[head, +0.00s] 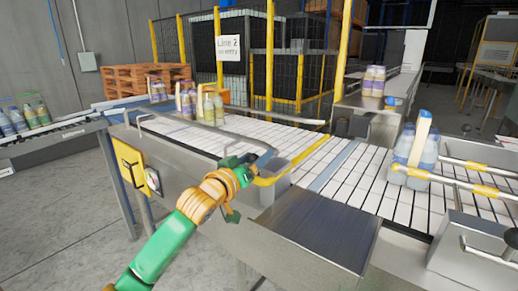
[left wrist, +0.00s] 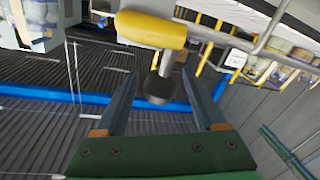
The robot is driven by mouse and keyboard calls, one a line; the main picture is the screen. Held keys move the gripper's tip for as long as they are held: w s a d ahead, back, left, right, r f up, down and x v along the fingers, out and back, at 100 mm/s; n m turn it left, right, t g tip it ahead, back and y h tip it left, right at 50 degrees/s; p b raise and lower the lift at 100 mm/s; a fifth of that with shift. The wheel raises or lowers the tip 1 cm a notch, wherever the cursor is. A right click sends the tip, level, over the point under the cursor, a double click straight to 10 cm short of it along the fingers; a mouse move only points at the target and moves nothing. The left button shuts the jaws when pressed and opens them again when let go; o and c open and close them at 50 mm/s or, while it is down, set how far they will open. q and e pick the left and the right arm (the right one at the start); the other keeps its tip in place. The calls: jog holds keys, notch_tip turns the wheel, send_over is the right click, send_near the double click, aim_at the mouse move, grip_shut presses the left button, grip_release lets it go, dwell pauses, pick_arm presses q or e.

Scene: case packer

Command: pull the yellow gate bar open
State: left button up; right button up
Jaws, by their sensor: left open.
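The yellow gate bar (head: 303,160) slants across the white conveyor, its near end bent beside a grey metal box at the conveyor's edge. My left gripper (head: 258,166) is at this near end, over the conveyor's side. In the left wrist view, a thick yellow bar piece (left wrist: 150,29) lies just beyond the fingertips, above the left one. A dark round knob (left wrist: 157,88) shows between the open fingers (left wrist: 160,73). The fingers are apart and hold nothing; I cannot tell whether they touch the bar. My right gripper is not in view.
A metal guide rail (head: 190,136) runs close to the left gripper. A dark plate (head: 320,226) lies at the conveyor's front. Bottle packs (head: 415,158) stand on the belt at right, by metal bars with yellow sleeves (head: 486,191). The belt's middle is clear.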

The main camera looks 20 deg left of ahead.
pick_arm(q)
jog(key=shift+w+d+f, duration=0.1)
jog(key=shift+w+d, duration=0.1)
jog(key=shift+w, duration=0.75)
grip_shut()
dwell(0.7)
